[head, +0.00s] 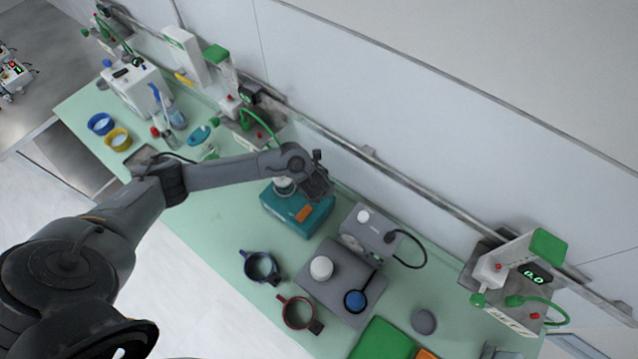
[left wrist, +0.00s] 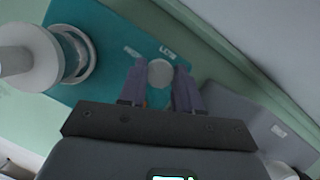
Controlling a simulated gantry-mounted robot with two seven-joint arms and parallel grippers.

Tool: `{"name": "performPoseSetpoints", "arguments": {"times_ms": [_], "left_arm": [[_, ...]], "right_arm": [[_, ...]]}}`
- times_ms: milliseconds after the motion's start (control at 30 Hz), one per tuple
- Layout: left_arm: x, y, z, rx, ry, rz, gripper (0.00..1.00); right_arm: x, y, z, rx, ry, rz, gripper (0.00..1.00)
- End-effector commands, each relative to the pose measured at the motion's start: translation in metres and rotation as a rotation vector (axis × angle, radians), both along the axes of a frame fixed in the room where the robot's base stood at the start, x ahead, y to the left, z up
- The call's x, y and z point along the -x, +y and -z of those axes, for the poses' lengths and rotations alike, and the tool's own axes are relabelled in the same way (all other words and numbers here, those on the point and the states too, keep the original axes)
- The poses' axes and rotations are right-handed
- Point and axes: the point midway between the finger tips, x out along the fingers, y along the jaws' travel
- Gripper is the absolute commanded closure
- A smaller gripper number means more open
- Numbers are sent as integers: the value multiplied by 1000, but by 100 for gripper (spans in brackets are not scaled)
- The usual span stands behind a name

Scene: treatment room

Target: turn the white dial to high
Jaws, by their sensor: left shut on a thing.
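The teal box (head: 285,215) with an orange patch on its front stands near the middle of the bench. In the left wrist view its top (left wrist: 105,30) carries a small "LOW" label beside the white dial (left wrist: 160,73). My left gripper (head: 322,190) is over the right side of the box. In the left wrist view the left gripper (left wrist: 160,80) has its fingers on both sides of the dial, shut on it. In the head view the gripper hides the dial. I cannot read a pointer on the dial or see a "high" label. My right gripper is not in view.
A pale round fitting (head: 284,186) rises from the left of the box. A grey device (head: 370,232) stands close on the right. A blue cup (head: 262,268) and a dark red cup (head: 298,313) are in front. A rail (head: 370,160) runs along the wall behind.

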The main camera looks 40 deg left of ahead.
Motion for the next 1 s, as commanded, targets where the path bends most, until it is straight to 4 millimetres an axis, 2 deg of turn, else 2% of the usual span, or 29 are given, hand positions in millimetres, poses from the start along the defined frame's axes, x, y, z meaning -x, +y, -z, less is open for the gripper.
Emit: {"name": "performPoseSetpoints", "arguments": {"times_ms": [33,100,400,700,1000], "left_arm": [[0,-2,-6,3,1,-41,97],[0,-2,-6,1,2,-100,97],[-1,-3,-4,1,0,-295,97],[-2,-3,-1,1,0,-380,97],[-2,-2,0,1,-1,-392,97]], "right_arm": [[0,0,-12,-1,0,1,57],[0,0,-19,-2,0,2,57],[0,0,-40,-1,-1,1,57],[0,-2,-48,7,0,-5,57],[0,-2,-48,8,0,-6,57]]}}
